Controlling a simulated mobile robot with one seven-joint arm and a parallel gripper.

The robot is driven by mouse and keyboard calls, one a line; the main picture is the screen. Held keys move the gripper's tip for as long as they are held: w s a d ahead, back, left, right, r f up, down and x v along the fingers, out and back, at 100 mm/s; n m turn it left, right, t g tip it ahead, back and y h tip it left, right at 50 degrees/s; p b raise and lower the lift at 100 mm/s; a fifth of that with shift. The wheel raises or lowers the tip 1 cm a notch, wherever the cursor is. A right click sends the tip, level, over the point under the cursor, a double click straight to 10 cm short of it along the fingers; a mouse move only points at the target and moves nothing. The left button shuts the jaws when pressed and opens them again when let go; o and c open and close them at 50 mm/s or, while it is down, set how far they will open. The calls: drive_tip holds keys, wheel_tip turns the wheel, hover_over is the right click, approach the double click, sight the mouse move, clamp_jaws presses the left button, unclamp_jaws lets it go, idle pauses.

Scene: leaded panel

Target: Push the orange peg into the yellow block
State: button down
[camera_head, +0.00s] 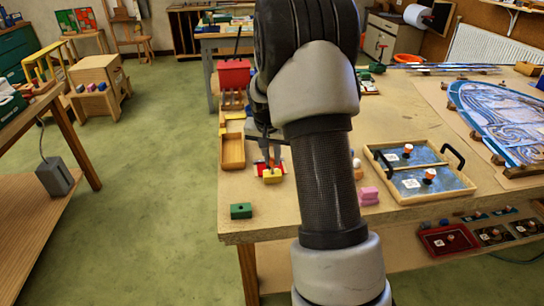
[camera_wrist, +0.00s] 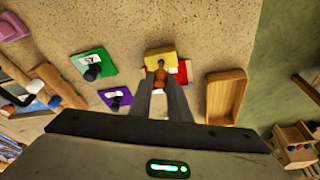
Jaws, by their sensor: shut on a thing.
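The yellow block (camera_head: 272,179) sits on the worktable near its left edge, with a red and white piece (camera_head: 261,167) against it. It also shows in the wrist view (camera_wrist: 160,56). The orange peg (camera_wrist: 160,75) is between the fingertips of my gripper (camera_wrist: 160,82), at the near side of the yellow block. My gripper is shut on the peg. The fingers come down over the block in the head view. Whether the peg's tip is inside the block or only over it, I cannot tell; the hole is hidden.
A wooden tray (camera_wrist: 228,97) lies right beside the block in the wrist view. A green block with a black knob (camera_wrist: 92,65) and a purple block (camera_wrist: 115,98) lie to the left.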

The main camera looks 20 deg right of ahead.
sight(272, 161)
drive_tip(key=shift+f+b, duration=1.2)
drive_tip(key=shift+f, duration=0.5)
drive_tip(key=c, duration=1.6)
unclamp_jaws()
drive_tip(key=p+v, duration=0.1)
drive_tip(key=v, duration=1.6)
drive_tip(key=shift+s+r, duration=0.15)
drive_tip(key=shift+r, duration=0.05)
